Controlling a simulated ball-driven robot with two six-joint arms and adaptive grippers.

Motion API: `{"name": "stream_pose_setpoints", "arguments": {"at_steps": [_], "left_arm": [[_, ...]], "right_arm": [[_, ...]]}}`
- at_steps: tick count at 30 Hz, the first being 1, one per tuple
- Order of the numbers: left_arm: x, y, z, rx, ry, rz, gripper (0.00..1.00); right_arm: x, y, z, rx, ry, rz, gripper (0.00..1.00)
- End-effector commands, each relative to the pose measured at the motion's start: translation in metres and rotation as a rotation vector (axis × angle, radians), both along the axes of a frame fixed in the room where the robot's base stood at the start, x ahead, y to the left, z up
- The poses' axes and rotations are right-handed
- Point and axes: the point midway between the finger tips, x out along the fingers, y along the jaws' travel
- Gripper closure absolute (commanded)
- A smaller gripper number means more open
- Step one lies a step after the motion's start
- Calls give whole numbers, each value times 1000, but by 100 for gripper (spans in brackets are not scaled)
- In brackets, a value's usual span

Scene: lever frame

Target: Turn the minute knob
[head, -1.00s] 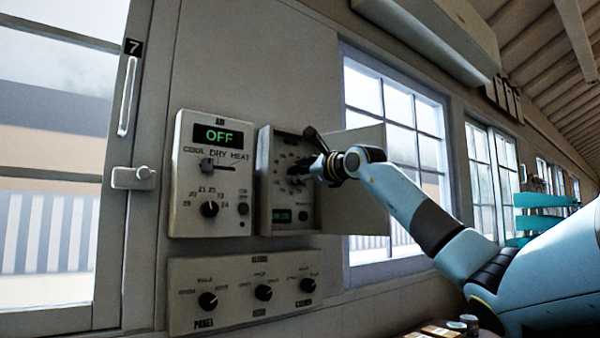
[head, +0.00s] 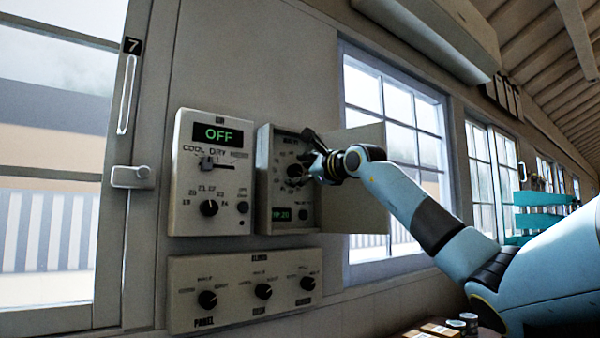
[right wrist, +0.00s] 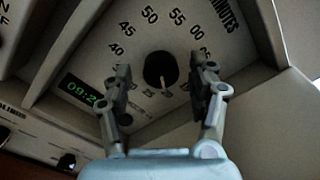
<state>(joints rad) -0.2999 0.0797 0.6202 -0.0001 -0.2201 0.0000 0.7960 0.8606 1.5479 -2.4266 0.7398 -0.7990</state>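The minute knob (right wrist: 160,70) is a round black knob with a pale pointer mark, on a dial lettered MINUTES inside an open wall box (head: 265,185). In the right wrist view it sits between the two fingers of my right gripper (right wrist: 162,84), with a visible gap on each side. The gripper is open and holds nothing. In the head view the right gripper (head: 312,160) reaches into the box from the right, and the dark knob (head: 295,171) shows just left of its fingers. A green digital display (right wrist: 82,92) is partly hidden by a finger. My left gripper is not in view.
The box's door (head: 355,180) stands open to the right, behind my right arm. An air control panel (head: 212,220) reading OFF is left of the box. A panel with three knobs (head: 235,318) is below. Small containers (head: 457,325) stand at the bottom.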

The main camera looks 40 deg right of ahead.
Motion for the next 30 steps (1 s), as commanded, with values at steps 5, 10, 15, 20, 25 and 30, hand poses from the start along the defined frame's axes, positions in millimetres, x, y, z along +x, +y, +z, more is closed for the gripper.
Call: {"name": "stream_pose_setpoints", "arguments": {"at_steps": [5,10,15,20,25,30], "left_arm": [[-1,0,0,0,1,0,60],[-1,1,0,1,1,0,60],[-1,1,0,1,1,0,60],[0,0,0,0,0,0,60],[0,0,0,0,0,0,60],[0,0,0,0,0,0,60]], "right_arm": [[0,0,1,0,-1,0,41],[-9,-1,0,-5,1,-4,41],[-34,1,-2,-10,4,-5,41],[-56,3,-3,-8,4,-7,41],[-69,4,-3,-6,0,-9,41],[-74,7,-3,-2,1,-2,41]]}}
